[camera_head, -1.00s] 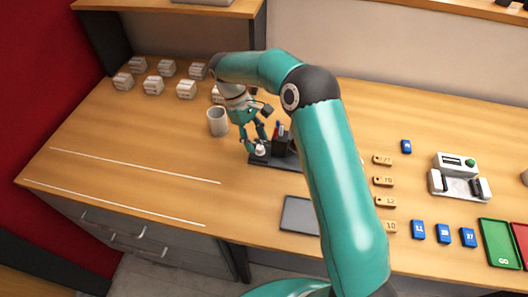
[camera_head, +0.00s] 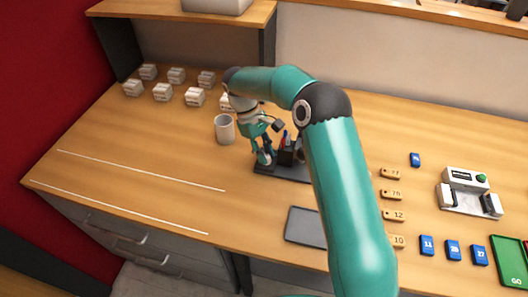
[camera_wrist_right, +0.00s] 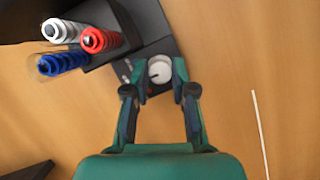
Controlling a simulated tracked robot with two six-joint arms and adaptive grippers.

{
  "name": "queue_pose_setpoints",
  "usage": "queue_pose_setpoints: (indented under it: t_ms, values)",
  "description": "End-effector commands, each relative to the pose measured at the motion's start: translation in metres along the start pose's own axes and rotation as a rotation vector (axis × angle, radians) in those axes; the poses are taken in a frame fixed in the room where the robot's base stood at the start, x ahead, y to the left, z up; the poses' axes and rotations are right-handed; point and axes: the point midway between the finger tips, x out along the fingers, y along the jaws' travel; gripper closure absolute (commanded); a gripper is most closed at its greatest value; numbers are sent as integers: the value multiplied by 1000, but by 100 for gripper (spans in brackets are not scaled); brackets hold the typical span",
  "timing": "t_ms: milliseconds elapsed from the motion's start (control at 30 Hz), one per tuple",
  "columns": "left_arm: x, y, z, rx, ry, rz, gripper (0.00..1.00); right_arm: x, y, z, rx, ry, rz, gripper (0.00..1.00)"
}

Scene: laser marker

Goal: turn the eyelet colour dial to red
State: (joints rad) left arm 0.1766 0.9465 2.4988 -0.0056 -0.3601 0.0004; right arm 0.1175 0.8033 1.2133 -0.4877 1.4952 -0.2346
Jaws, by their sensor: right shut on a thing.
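The white round eyelet colour dial (camera_wrist_right: 159,70) sits on a dark base (camera_head: 266,169) on the wooden table. In the right wrist view a dark mark shows on its face, but I cannot tell which colour it points at. My right gripper (camera_wrist_right: 160,76) points down at the base with its fingertips on either side of the dial, shut on it; in the head view the gripper (camera_head: 264,159) largely hides the dial. Small marks beside the dial are partly covered by the left finger. My left gripper is not in view.
A dark holder (camera_wrist_right: 112,50) with red, blue and silver pens stands close beside the dial. A light mug (camera_head: 224,129) stands just left of my gripper. A grey pad (camera_head: 305,226) lies in front. Several white boxes (camera_head: 162,92) stand at the back left.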

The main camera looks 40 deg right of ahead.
Motion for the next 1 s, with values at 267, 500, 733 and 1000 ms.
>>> queue_pose_setpoints:
  t_ms: [267, 500, 733, 1000]
  values:
    - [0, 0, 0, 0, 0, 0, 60, -1, 0, -1, -56, 1, 26, 100]
    - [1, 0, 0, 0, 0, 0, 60, -1, -2, -1, -193, 0, 82, 100]
    - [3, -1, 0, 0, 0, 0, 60, 0, -3, -1, -375, 1, 158, 100]
    - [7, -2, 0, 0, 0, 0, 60, 0, -4, 0, -574, 2, 240, 100]
